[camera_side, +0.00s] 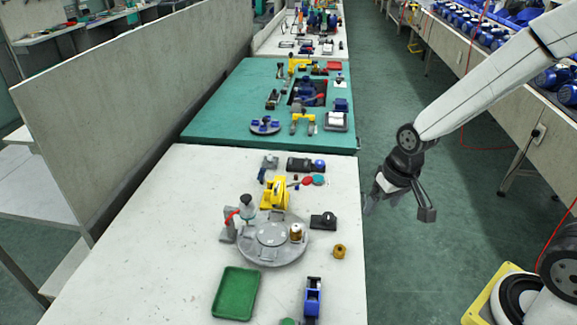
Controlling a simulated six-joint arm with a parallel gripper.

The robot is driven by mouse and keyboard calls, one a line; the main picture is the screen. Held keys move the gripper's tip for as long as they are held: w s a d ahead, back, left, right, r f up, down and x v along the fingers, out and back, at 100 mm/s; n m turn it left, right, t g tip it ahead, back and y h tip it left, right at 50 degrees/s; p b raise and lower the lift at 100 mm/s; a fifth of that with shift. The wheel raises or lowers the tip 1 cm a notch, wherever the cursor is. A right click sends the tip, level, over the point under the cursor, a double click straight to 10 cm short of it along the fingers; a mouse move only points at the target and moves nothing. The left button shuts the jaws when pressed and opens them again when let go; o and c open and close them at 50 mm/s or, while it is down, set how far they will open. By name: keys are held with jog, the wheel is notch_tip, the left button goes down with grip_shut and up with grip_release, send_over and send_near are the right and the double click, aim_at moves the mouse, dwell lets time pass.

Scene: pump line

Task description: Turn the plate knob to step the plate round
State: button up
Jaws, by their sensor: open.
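A round grey plate (271,235) lies flat on the near white table, with a lighter disc at its middle. A small brass-coloured cylinder with a pale band (296,234) stands on the plate's right side. A dark block with a round black knob (323,220) sits just right of the plate; it looks like the plate knob, though no label can be read. My gripper (398,210) is open and empty, fingers pointing down. In the picture it is right of the table's right edge, apart from the knob and the plate.
A brass piece (340,251) lies to the right. A green tray (236,293) and a blue device (313,298) are in front. The table's left part is clear.

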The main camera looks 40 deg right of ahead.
jog(key=w+d+f+m+g+y, duration=0.1)
jog(key=w+f+m, duration=0.1)
jog(key=w+m, duration=0.25)
jog(key=w+d+f+m+y, duration=0.1)
jog(key=w+d+f+m, duration=0.15)
jog(key=w, duration=0.25)
jog(key=m+g+y, duration=0.1)
jog(key=m+y, duration=0.1)
jog(key=m, duration=0.5)
send_near(329, 215)
jog(key=shift+a+f+m, duration=0.15)
jog(key=shift+f+m, duration=0.55)
jog(key=shift+f, duration=0.2)
jog(key=shift+a+f, duration=0.1)
jog(key=shift+f, duration=0.05)
jog(key=shift+x, duration=3.8)
grip_shut()
